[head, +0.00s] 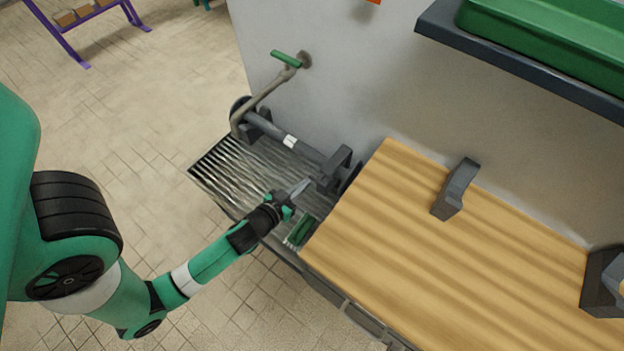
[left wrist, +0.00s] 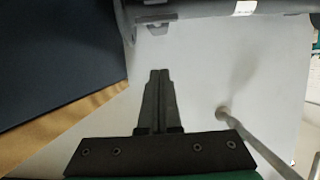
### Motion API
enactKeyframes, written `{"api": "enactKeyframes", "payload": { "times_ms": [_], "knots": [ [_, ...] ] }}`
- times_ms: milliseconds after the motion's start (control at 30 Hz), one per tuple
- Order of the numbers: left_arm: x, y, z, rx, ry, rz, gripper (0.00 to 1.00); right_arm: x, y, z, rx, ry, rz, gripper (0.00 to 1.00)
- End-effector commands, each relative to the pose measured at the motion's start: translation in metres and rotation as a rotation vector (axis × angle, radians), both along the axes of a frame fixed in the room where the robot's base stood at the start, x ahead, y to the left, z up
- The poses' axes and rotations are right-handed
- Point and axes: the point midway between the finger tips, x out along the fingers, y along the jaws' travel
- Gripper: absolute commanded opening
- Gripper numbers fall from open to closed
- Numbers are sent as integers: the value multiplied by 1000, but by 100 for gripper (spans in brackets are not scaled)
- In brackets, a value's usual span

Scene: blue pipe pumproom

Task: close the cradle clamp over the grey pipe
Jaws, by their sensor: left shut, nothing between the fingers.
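The grey pipe (head: 312,153) with a white band lies over the metal grating against the wall in the head view. It also crosses the top of the left wrist view (left wrist: 205,9). A dark cradle with its clamp (head: 340,160) stands at the pipe's right end, by the wooden bench. I cannot tell from here how far the clamp is swung. My left gripper (head: 305,186) is shut and empty, just in front of the cradle and apart from the pipe as far as I can see. Its closed fingers show in the left wrist view (left wrist: 159,74). My right gripper is not in view.
A bent pipe with a green handle (head: 286,59) rises at the pipe's left end. A green brush (head: 300,231) lies on the grating (head: 225,168). The wooden bench (head: 400,240) carries a dark bracket (head: 456,188). A shelf (head: 520,62) with a green tray overhangs at upper right.

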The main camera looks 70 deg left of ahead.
Motion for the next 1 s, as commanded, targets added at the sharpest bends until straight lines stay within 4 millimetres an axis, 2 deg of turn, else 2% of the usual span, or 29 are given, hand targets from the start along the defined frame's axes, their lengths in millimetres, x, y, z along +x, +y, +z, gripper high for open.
{"api": "enactKeyframes", "payload": {
  "times_ms": [267, 300, 400, 500, 900, 1000],
  "knots": [
    [49, 33, -23, 0, -1, 2, 0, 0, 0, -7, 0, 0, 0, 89],
    [50, 34, -32, 0, 1, 2, 0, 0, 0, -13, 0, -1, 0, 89],
    [47, 32, -51, 1, 2, 0, 0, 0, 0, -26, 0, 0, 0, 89],
    [46, 31, -60, 1, 2, 0, 0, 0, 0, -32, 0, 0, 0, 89],
    [45, 30, -62, 0, 0, 0, 0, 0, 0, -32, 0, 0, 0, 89],
    [45, 30, -67, 0, 0, 0, 0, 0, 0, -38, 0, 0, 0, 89]
  ]
}}
